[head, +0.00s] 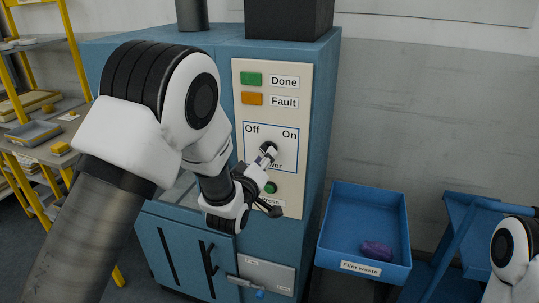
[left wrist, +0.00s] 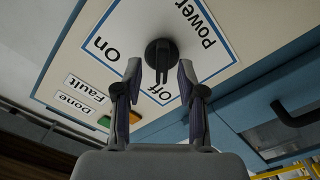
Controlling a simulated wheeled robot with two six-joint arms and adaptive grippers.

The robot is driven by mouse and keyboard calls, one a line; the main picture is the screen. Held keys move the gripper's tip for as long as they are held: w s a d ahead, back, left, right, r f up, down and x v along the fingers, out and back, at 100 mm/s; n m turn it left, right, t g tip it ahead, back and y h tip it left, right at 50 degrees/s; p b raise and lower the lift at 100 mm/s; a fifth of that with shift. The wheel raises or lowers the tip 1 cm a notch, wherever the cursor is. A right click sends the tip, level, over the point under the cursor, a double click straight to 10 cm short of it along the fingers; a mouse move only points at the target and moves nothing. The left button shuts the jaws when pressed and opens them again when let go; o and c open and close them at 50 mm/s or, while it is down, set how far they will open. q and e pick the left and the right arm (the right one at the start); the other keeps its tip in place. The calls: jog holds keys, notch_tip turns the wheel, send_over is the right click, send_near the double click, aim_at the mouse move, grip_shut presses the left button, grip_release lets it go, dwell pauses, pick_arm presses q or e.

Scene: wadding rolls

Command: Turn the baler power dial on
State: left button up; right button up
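The power dial (head: 269,147) is a dark round knob on the cream control panel (head: 297,205), inside a blue-outlined box marked Off at left and On at right. My right gripper is out of view.
A green Done lamp (head: 251,79) and orange Fault lamp (head: 252,99) sit above the dial. A green button (head: 270,187) is just below, close to my gripper. A blue film waste bin (head: 340,199) holding a purple item (head: 376,250) stands right. A yellow shelf rack is left.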

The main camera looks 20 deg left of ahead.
pick_arm(q)
jog(key=shift+w+a, duration=0.25)
jog(key=shift+w, duration=0.85)
jog(key=shift+d, duration=0.15)
grip_shut()
